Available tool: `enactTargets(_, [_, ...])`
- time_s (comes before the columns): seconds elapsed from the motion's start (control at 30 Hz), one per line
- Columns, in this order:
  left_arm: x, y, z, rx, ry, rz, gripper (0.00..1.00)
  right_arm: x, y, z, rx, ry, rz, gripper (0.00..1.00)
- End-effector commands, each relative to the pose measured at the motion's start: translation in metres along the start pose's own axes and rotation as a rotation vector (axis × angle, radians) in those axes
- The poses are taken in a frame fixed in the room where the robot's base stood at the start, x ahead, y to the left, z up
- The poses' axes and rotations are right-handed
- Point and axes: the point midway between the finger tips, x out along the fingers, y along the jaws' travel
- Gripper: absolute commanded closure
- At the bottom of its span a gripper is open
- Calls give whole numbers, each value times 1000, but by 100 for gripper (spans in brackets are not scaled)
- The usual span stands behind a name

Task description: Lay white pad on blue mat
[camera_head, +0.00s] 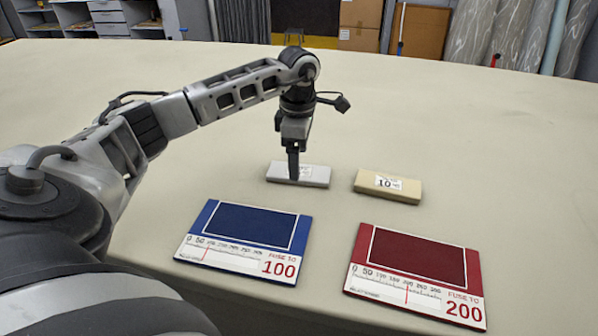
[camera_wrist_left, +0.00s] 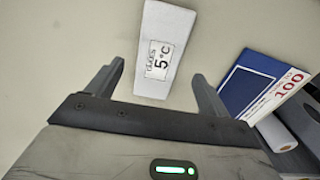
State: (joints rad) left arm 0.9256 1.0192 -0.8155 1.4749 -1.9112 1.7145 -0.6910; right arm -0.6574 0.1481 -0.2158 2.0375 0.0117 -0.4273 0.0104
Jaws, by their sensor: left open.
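The white pad (camera_head: 312,175) lies flat on the table behind the blue mat. In the left wrist view the white pad (camera_wrist_left: 163,42) bears a label reading 5°C. The blue mat (camera_head: 248,262) lies at the front, with a dark blue panel, a scale and the number 100. It also shows in the left wrist view (camera_wrist_left: 240,92), at the right. My left gripper (camera_head: 293,178) points down at the white pad. In the left wrist view its open fingers (camera_wrist_left: 158,85) stand on either side of the pad's near end, with gaps. My right gripper is not in view.
A beige pad (camera_head: 388,186) labelled 10 lies to the right of the white pad. A red mat (camera_head: 418,283) marked 200 lies right of the blue mat. The cloth table (camera_head: 500,170) is clear around them. Shelves and boxes stand beyond its far edge.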

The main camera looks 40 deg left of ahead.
Motion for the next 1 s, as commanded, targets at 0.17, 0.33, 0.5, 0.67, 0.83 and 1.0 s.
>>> enactTargets(0.17, [25,2,1,0,2,-3,20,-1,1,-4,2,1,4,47])
enactTargets(0.33, [33,2,1,0,0,-1,20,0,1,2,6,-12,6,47])
enactTargets(0.5, [33,2,1,0,0,0,23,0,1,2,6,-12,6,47])
enactTargets(0.67, [33,2,1,0,0,-1,67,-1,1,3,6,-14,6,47])
enactTargets(0.83, [32,2,1,0,0,0,69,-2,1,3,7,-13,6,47])
enactTargets(1.0, [31,2,1,0,0,0,69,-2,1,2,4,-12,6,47])
